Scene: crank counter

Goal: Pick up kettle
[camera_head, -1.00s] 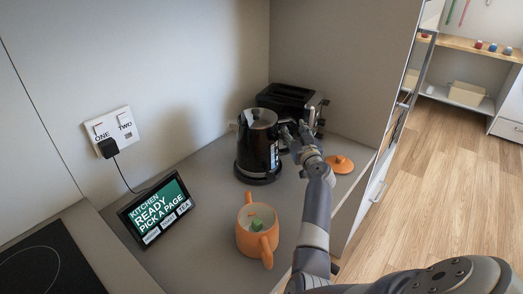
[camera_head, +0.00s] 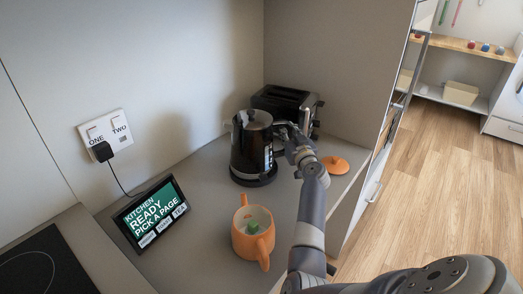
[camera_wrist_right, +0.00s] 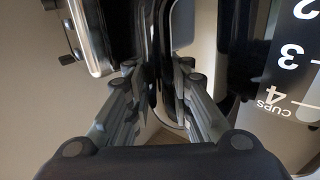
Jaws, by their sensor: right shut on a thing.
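The black kettle (camera_head: 251,150) stands upright on its dark round base on the grey counter, near the back corner. My right gripper (camera_head: 284,130) is at the kettle's right side, shut on its handle. In the right wrist view the two fingers (camera_wrist_right: 157,80) close around the dark handle, and the kettle's side with its white cup scale (camera_wrist_right: 292,75) shows at the right. The fingertips are partly hidden behind my wrist in the head view. My left gripper is not in view.
A black toaster (camera_head: 285,104) stands right behind the kettle. An orange mug (camera_head: 247,241) with a green thing inside is in front, and an orange lid (camera_head: 335,165) lies to the right. A tablet screen (camera_head: 151,213) and a dark hob (camera_head: 38,270) are at left.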

